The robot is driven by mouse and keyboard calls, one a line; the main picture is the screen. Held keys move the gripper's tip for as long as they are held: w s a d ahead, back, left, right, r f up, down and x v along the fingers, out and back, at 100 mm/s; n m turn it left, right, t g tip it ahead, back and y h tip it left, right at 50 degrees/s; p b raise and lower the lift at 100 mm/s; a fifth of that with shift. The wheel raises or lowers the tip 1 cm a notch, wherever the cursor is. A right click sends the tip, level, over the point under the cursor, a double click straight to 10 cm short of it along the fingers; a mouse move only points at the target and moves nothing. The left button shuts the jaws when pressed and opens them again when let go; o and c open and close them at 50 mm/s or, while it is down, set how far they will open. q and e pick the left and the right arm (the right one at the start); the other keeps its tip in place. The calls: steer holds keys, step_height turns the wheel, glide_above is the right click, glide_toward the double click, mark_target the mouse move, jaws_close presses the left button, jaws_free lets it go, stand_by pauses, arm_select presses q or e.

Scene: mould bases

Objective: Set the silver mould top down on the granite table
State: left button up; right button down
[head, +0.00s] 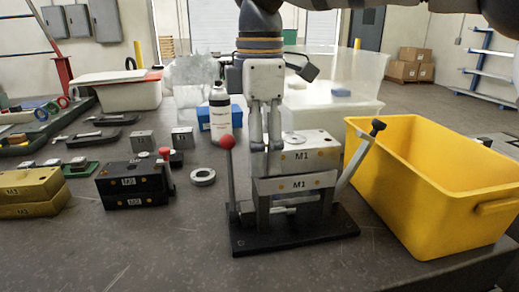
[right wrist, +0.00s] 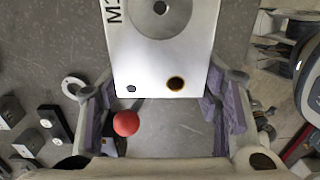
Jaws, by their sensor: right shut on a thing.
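The silver mould top (head: 304,157), marked M1, is level above the silver mould base (head: 297,184), also marked M1, in the black-footed press fixture (head: 300,236). I cannot tell whether the two touch. My right gripper (head: 266,142) comes down from above and is shut on the silver mould top. In the right wrist view the top (right wrist: 160,60) sits between the purple-padded fingers (right wrist: 162,105). The granite table (head: 150,245) carries the fixture. My left gripper is out of view.
A yellow bin (head: 430,190) stands close right of the fixture. A red-knobbed lever (head: 227,143) rises at its left. A steel ring (head: 203,177), black M2 mould (head: 132,185) and gold M3 mould (head: 32,193) lie left. The table's front left is clear.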

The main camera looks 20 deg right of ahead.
steer(key=shift+r, duration=1.85)
steer(key=shift+s, duration=0.1)
